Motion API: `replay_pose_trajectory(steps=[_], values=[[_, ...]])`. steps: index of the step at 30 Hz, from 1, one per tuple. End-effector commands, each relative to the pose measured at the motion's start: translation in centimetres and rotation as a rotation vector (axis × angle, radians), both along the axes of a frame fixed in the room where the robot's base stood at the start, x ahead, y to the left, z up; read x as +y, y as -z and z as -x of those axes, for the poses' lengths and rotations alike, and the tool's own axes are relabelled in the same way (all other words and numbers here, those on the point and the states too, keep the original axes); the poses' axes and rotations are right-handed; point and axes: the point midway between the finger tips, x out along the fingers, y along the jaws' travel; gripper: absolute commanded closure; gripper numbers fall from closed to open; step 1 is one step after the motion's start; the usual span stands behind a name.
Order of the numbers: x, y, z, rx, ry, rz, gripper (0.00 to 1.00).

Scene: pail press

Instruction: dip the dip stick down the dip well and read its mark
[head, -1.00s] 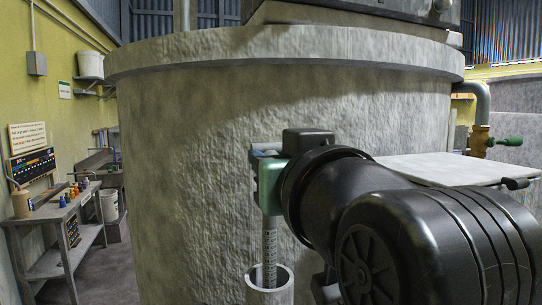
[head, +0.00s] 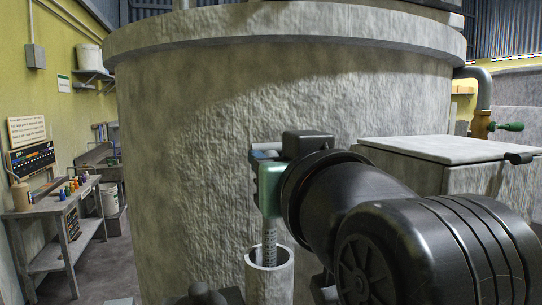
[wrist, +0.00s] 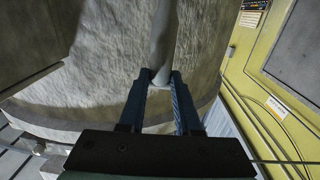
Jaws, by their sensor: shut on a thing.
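The dip stick (head: 269,236) is a thin pale rod with marks along it. It stands upright under my gripper (head: 266,154), and its lower end is inside the mouth of the dip well (head: 256,280). The dip well is a grey upright open tube in front of the big vat. My gripper's blue fingers are shut on the dip stick above the well. In the wrist view my gripper (wrist: 160,80) holds the pale stick (wrist: 163,42) between its fingertips. The marks are too small to read, and the stick's lower tip is hidden in the well.
The large rough grey vat (head: 190,150) stands just behind the well. A pale flat-topped box (head: 440,150) is at the right, with a green-handled tap (head: 508,126) beyond it. A workbench (head: 60,205) with small coloured bottles stands at the left wall.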

Motion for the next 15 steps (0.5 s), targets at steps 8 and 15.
replay_pose_trajectory(steps=[8, 15], values=[[0.0, 0.9, 0.0, -0.001, 0.0, 0.001, 1.0], [0.0, 1.7, 0.0, -0.001, 0.0, 0.001, 1.0]])
